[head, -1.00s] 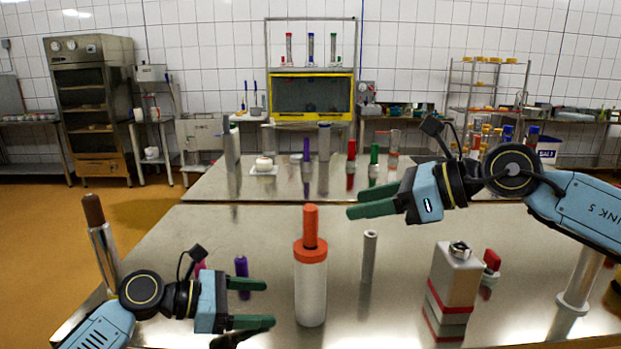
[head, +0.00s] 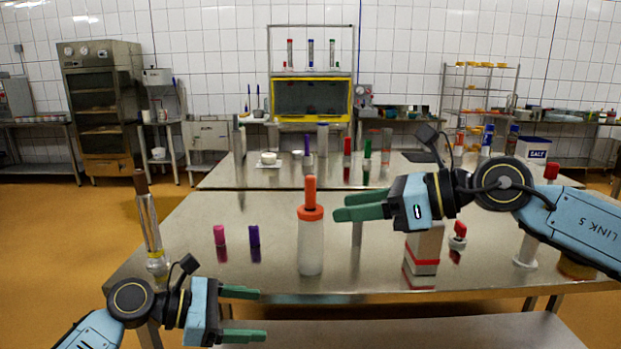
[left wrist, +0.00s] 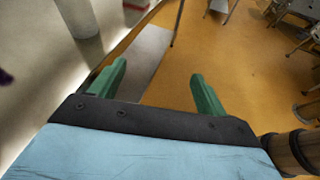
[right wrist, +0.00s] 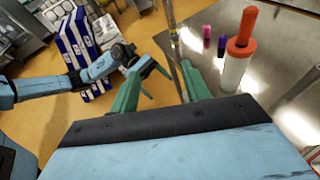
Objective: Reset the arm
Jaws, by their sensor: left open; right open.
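My left gripper (head: 241,314) is open and empty, low at the left in the head view, in front of the table's near edge. In the left wrist view its green fingers (left wrist: 152,88) are spread above the floor and table edge. My right gripper (head: 360,204) is open and empty, just right of the white bottle with the orange top (head: 311,240). In the right wrist view its fingers (right wrist: 160,85) are apart, and the same bottle (right wrist: 233,68) stands beside them. The right gripper hides part of the box with red bands (head: 424,250) and a slim grey cylinder (head: 357,233).
The steel table (head: 270,268) also holds a pink piece (head: 219,235), a purple piece (head: 254,236), a red-topped piece (head: 459,232) and a brown-topped metal tube (head: 147,215). A second table (head: 225,178) stands behind. Orange floor (head: 60,230) is open at the left.

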